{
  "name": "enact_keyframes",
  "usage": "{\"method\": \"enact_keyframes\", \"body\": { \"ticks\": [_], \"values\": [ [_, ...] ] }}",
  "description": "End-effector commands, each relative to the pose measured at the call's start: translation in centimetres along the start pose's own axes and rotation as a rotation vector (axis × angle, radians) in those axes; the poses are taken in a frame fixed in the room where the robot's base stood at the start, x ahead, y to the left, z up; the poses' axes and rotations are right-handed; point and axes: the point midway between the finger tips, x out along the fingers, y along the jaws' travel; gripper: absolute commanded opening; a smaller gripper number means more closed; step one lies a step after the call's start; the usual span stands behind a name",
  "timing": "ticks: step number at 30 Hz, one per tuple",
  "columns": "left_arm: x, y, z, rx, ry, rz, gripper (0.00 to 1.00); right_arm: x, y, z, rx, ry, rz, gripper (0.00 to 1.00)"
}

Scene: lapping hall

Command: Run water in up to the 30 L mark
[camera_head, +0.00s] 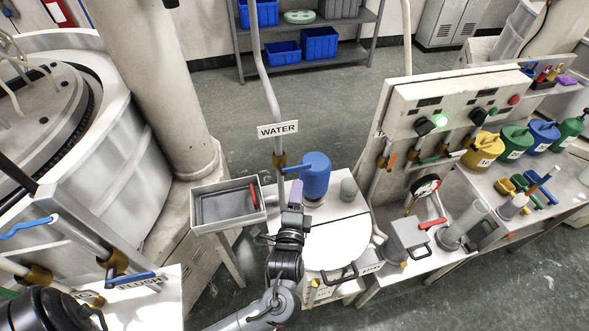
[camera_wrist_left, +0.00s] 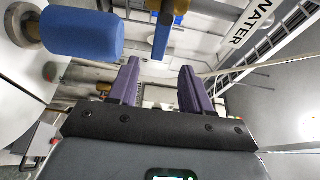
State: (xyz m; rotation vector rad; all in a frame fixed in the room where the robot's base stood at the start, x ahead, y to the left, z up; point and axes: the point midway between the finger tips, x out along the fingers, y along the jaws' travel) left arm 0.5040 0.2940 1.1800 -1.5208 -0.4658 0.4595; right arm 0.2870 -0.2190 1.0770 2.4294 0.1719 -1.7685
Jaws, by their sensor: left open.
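The water pipe (camera_head: 262,80) with its WATER sign (camera_head: 277,129) comes down to a brass valve (camera_head: 280,159). A blue lever (camera_head: 296,168) sticks out from the valve to the right; it also shows in the left wrist view (camera_wrist_left: 161,42). My left gripper (camera_head: 295,190) is just below the lever. In the left wrist view its purple fingers (camera_wrist_left: 158,75) are apart, with nothing seen between them, and the lever lies ahead of the gap. A white round lid or vessel top (camera_head: 337,243) is right of my arm. No 30 L mark is readable. My right gripper is out of view.
A blue cylinder (camera_head: 316,176) stands close right of the lever. A grey open basin (camera_head: 228,205) is left of my gripper. A control panel (camera_head: 450,105) with a green lamp and a row of coloured cans (camera_head: 483,150) are at right. A FLUSH lever (camera_head: 130,278) is lower left.

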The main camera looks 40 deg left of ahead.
Motion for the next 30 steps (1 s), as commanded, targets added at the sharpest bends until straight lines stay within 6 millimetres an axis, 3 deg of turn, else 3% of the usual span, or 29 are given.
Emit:
{"method": "enact_keyframes", "body": {
  "ticks": [15,21,30],
  "values": [
    [7.8,-0.1,0.1,0.000,0.000,0.001,0.49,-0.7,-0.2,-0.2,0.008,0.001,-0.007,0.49],
    [9.3,0.0,0.0,-0.001,0.001,0.002,0.49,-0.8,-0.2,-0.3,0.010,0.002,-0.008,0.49],
    [9.7,0.0,0.1,-0.001,0.001,0.003,0.49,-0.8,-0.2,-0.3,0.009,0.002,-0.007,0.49]
  ]
}}
